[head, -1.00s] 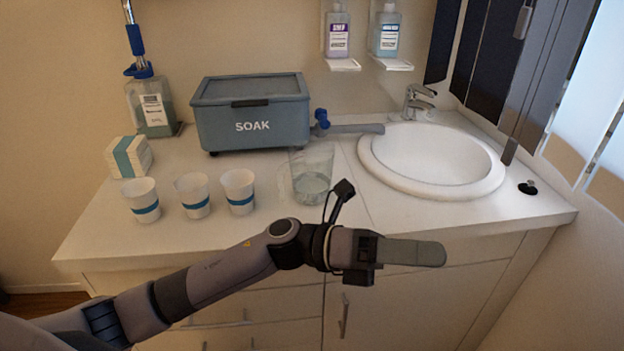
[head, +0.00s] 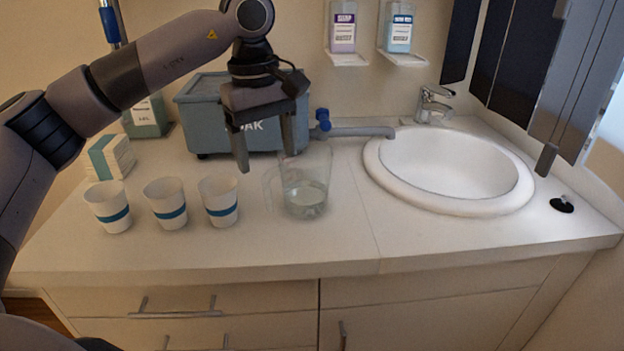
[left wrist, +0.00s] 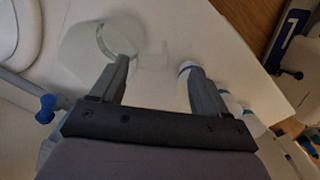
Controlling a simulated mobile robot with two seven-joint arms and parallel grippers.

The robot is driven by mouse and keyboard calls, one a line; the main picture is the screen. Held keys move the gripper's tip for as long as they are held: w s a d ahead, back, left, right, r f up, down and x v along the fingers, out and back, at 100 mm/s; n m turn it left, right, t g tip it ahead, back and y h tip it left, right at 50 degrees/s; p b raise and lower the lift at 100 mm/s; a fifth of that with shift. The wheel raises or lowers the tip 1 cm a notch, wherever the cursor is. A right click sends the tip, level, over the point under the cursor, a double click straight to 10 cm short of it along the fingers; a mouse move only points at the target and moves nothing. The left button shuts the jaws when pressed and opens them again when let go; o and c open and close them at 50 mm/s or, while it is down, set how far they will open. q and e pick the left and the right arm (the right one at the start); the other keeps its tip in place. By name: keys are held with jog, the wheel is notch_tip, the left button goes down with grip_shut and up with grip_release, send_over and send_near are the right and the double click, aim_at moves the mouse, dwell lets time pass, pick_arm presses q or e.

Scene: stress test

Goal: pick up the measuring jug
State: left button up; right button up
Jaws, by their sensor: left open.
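The measuring jug (head: 306,195) is clear and stands upright on the counter in front of the SOAK tub, with some clear liquid low inside. Its handle is on its left side in the head view. My left gripper (head: 266,160) points down, open and empty, above and just left of the jug, its right finger overlapping the jug's upper edge in the picture. In the left wrist view the pale, see-through jug (left wrist: 88,48) is ahead of the left finger, and its handle lies ahead of the gap between the fingers (left wrist: 157,68). My right gripper is out of view.
Several things stand close by: white cups with blue bands (head: 220,203) to the left, the SOAK tub (head: 200,115) behind with a grey spout (head: 360,132), and a box (head: 110,158). The sink (head: 450,170) is right. The counter's front strip (head: 250,250) is clear.

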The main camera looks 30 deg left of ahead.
aim_at(273, 170)
pick_arm(q)
jog(key=shift+w+a, duration=0.35)
jog(key=shift+w, duration=0.1)
jog(key=f, duration=0.6)
jog(key=shift+w+d+f, duration=0.15)
jog(key=shift+d+f, duration=0.1)
jog(key=shift+d, duration=0.15)
jog(key=c, duration=1.2)
grip_shut()
jog(key=shift+r, duration=0.15)
